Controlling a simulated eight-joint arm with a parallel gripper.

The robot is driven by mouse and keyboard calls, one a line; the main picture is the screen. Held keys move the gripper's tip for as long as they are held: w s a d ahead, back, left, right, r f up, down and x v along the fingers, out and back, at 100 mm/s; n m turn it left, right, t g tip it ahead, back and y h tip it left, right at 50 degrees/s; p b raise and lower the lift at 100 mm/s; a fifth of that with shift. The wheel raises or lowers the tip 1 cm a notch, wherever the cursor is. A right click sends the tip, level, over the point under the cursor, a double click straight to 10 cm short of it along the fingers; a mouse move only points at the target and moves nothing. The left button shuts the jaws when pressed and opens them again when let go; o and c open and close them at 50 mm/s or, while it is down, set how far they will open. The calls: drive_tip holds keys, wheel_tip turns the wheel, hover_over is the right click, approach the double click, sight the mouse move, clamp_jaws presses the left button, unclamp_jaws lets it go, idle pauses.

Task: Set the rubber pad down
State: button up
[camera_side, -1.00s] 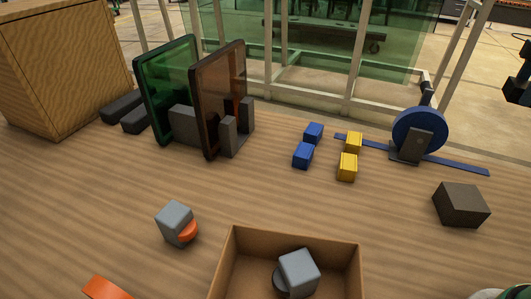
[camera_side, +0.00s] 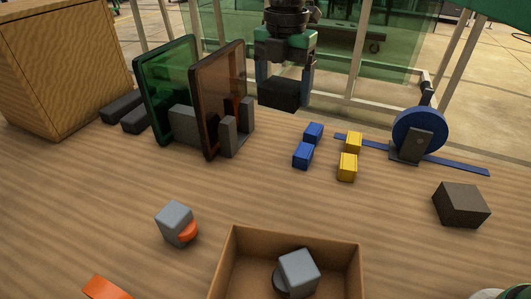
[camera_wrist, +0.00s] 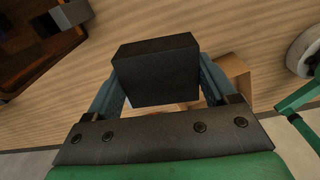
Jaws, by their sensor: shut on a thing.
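My gripper (camera_side: 285,85) hangs at the upper middle of the side view, pointing down. It is shut on a black block, the rubber pad (camera_side: 281,94), and holds it in the air, apart from the table. In the wrist view the pad (camera_wrist: 156,72) sits between the two fingers of my gripper (camera_wrist: 160,90), with its broad face toward the camera. Part of the view below the pad is hidden by the pad and the gripper.
Framed green (camera_side: 168,90) and brown (camera_side: 222,95) panels stand left of the gripper. Blue blocks (camera_side: 303,155), yellow blocks (camera_side: 347,167) and a blue wheel (camera_side: 420,128) are to the right. An open box (camera_side: 232,262) is in front. The wooden table's middle is clear.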

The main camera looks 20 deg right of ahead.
drive_tip(key=s+a+f+n, duration=0.1)
drive_tip(key=a, duration=0.2)
hover_over(268, 197)
wheel_tip(268, 197, down, 14)
drive_tip(key=shift+f, duration=2.55)
